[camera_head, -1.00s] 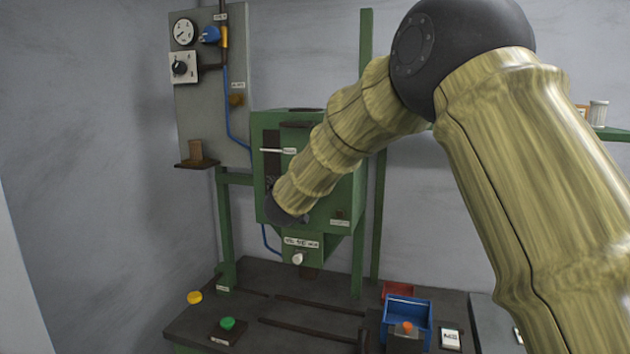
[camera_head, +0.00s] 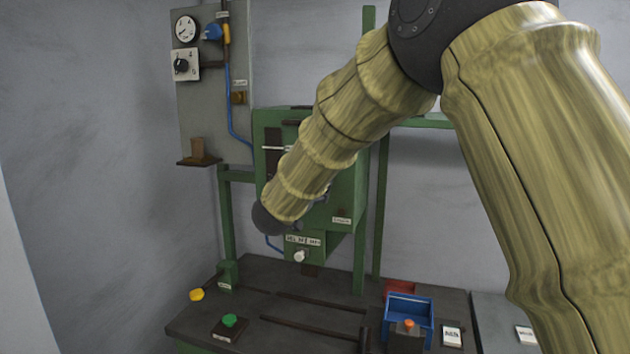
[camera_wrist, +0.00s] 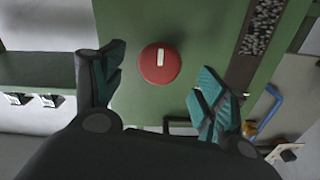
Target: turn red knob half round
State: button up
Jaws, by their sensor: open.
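In the wrist view the red knob (camera_wrist: 160,65) is round with a short white mark and sits on a green panel. My gripper (camera_wrist: 155,88) is open in the wrist view, one finger on each side below the knob. The knob lies ahead between the fingers, slightly beyond the tips, and I see no contact. In the head view the green machine (camera_head: 342,200) stands behind my arm. The red knob and my gripper's fingers are hidden there by my arm.
A grey panel with a gauge (camera_head: 186,28) and a black dial (camera_head: 181,65) stands left. A white knob (camera_head: 299,256) is low on the machine. The bench holds a green button (camera_head: 229,320), a yellow knob (camera_head: 196,294) and a blue bin (camera_head: 409,307).

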jog(key=v, duration=0.6)
jog(key=shift+s+f, duration=0.1)
